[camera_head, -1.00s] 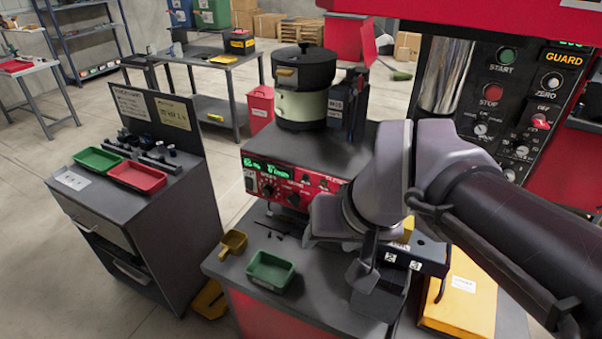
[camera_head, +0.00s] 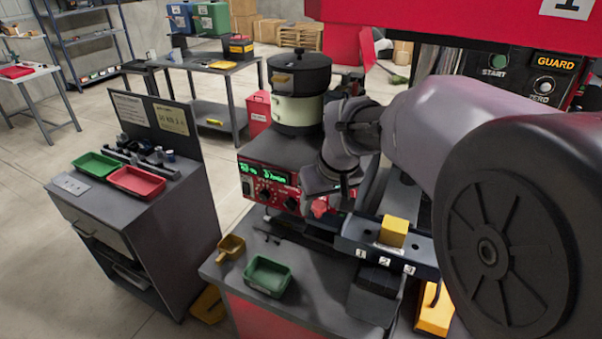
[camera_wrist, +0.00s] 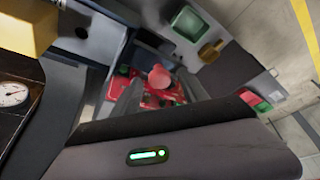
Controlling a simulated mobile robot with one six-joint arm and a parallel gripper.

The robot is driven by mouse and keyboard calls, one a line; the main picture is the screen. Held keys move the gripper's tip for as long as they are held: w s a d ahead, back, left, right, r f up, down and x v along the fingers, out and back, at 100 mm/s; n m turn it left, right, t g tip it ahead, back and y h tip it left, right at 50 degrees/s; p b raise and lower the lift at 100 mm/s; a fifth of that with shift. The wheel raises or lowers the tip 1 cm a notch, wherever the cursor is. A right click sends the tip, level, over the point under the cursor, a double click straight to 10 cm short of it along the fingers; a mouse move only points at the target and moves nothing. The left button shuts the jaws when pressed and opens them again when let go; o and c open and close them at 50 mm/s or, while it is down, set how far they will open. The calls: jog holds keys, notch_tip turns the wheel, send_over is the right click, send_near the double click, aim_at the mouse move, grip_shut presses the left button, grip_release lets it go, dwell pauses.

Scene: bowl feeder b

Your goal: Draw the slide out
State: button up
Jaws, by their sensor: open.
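A dark blue-grey slide block (camera_head: 350,241) marked 1, 2, 3 lies at the right of the feeder bench. A yellow block (camera_head: 393,231) sits on it. I cannot tell which part of it slides. A red knob (camera_head: 319,208) stands in front of the feeder's control panel and also shows in the wrist view (camera_wrist: 158,77). My gripper (camera_head: 325,188) is open, above and close to the red knob, left of the numbered slide block. Its fingertips are mostly hidden, and no contact with the knob shows. Its grey housing (camera_wrist: 190,150) fills the bottom of the wrist view.
The bowl feeder (camera_head: 298,95) stands behind the red control panel (camera_head: 262,181). A green tray (camera_head: 268,275) and a small yellow scoop (camera_head: 231,250) lie at the bench's front left. A side cabinet with a red tray (camera_head: 136,181) stands left, across open floor.

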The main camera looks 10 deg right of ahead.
grip_shut()
dwell(1.4)
